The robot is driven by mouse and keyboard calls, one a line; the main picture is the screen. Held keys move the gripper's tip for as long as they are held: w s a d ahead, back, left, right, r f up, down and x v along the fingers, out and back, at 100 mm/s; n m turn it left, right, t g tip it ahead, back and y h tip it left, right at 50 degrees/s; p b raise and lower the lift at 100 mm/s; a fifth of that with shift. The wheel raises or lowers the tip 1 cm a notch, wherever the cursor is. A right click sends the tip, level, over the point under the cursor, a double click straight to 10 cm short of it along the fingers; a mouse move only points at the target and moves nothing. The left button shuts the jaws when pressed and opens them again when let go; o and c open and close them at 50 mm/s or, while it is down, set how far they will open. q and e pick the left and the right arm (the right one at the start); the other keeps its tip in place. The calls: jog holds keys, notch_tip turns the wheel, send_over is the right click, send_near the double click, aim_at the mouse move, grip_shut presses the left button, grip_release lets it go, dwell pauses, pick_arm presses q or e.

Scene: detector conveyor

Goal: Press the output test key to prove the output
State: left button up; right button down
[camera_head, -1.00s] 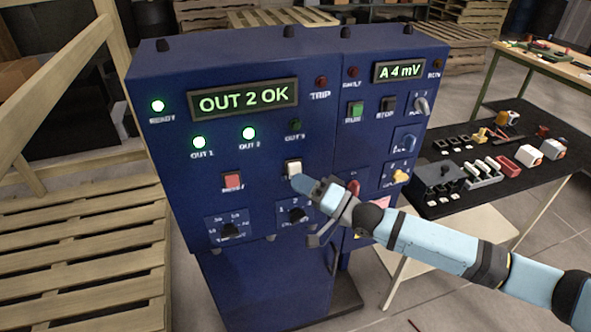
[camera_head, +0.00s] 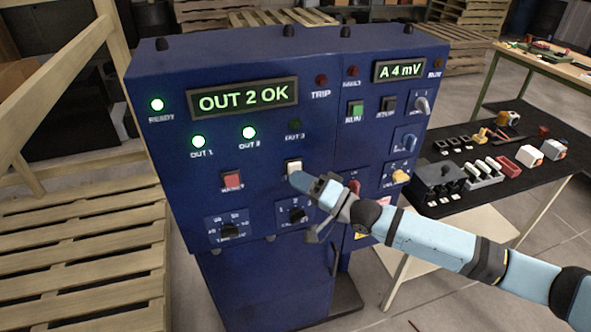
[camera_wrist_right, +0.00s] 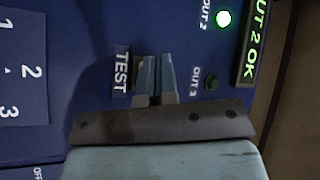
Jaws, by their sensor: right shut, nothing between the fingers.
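The blue cabinet (camera_head: 262,130) has a display (camera_head: 242,96) reading "OUT 2 OK". The pale output test key (camera_head: 293,166) sits on the panel right of the red key. My right gripper (camera_head: 295,178) is shut and empty, its tips at the lower edge of the test key. In the right wrist view the closed fingers (camera_wrist_right: 155,62) point at the panel beside the "TEST" label (camera_wrist_right: 121,72) and hide the key; I cannot tell whether they touch it. My left gripper is not in view.
A selector dial (camera_head: 297,215) sits below the test key and a red key (camera_head: 232,179) to its left. The right panel has green and black keys and several knobs. A black table (camera_head: 540,165) with parts stands right; wooden pallets (camera_head: 80,260) lie left.

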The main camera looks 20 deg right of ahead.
jog(key=shift+w+b, duration=0.3)
jog(key=shift+w, duration=0.15)
dwell(0.3)
dwell(0.3)
jog(key=shift+s+p, duration=0.6)
jog(key=shift+s, duration=0.35)
jog(key=s+p, duration=0.3)
jog(key=s, duration=0.2)
jog(key=shift+d, duration=0.1)
dwell(0.5)
